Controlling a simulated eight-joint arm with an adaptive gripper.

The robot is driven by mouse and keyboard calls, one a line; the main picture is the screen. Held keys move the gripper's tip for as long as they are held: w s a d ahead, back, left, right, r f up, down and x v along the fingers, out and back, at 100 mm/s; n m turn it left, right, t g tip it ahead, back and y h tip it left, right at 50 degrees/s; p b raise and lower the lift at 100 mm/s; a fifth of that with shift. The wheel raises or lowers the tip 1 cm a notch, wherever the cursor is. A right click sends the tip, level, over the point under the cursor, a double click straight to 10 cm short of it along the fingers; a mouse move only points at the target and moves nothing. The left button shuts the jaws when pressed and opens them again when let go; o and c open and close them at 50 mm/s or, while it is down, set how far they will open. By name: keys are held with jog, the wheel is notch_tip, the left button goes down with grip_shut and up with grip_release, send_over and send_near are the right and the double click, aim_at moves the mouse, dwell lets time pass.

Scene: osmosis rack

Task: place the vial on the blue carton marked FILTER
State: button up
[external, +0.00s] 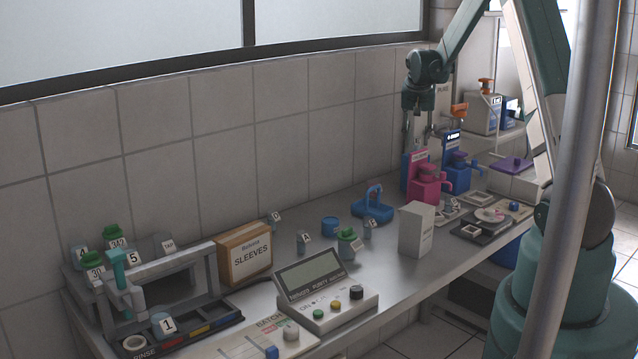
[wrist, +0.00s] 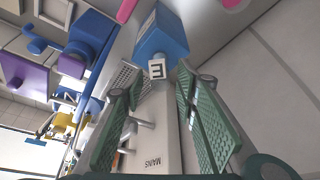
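My gripper (external: 418,132) hangs fingers-down at the far end of the bench, over a blue block-like carton (external: 407,168) partly hidden by a magenta device. In the wrist view, my gripper (wrist: 160,82) has its two green fingers apart, with no clear grip on anything. Just beyond the tips, a small white tag (wrist: 157,69) with a dark character sits against a blue box (wrist: 163,38). The tag may belong to a vial; its body cannot be told apart from the blue box. I cannot read FILTER on any blue carton.
The magenta device (external: 427,183) stands close by, with a blue device (external: 457,172) to its right. An upright white box (external: 416,229) and a blue caddy (external: 372,206) stand nearer. Several tagged vials stand along the bench. The tiled wall is close behind my gripper.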

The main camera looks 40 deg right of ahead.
jog(key=v, duration=1)
jog(key=shift+r, duration=0.2)
jog(key=shift+s+a, duration=0.1)
jog(key=shift+a, duration=0.05)
dwell(0.4)
jog(key=s+a+r+n+t, duration=0.15)
jog(key=s+a+r, duration=0.3)
jog(key=a, duration=0.55)
jog(key=s+a+r+n+y, duration=0.15)
jog(key=s+a+r, duration=0.3)
jog(key=a, duration=0.65)
jog(key=s+a+r+n+t, duration=0.15)
jog(key=s+a+r, duration=0.35)
jog(key=a, duration=0.5)
jog(key=s+a+f+n+t+y, duration=0.1)
jog(key=s+a+n, duration=0.5)
jog(key=s+a, duration=1.4)
jog(key=shift+s+f+t+y, duration=0.3)
jog(key=shift+s+f+y, duration=0.35)
jog(key=shift+f, duration=0.35)
